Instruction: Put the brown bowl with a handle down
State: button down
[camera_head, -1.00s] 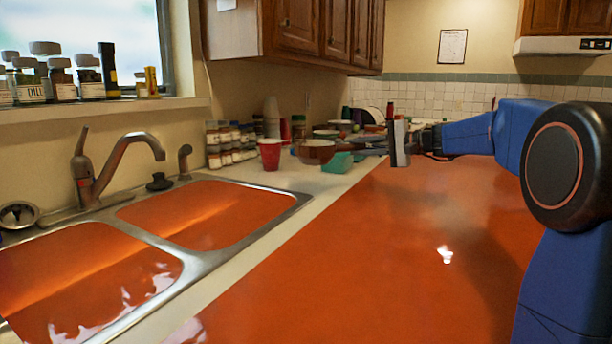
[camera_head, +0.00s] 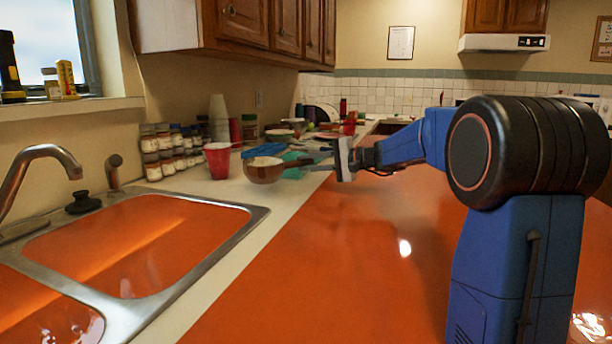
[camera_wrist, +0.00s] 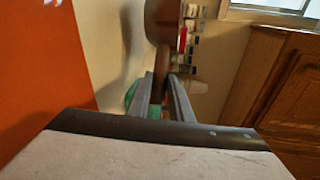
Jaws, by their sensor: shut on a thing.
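The brown bowl with a handle (camera_head: 263,172) is in the left middle of the head view, over the pale counter strip right of the sink. My gripper (camera_head: 322,162) is to its right, shut on the handle. In the wrist view, the bowl's brown side (camera_wrist: 163,22) is at the top, and its handle (camera_wrist: 164,62) runs down between the two grey fingers (camera_wrist: 162,92). The bowl looks roughly upright. I cannot tell whether its base touches the counter.
A red cup (camera_head: 218,160) stands left of the bowl, with spice jars (camera_head: 162,155) beyond. A teal item (camera_head: 296,160) is close behind the bowl, and more clutter fills the counter behind. The sink (camera_head: 140,245) is at front left. The orange surface (camera_head: 300,270) is clear.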

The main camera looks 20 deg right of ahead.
jog(key=shift+f, duration=1.85)
jog(key=c, duration=1.6)
grip_release()
jog(key=v, duration=1.2)
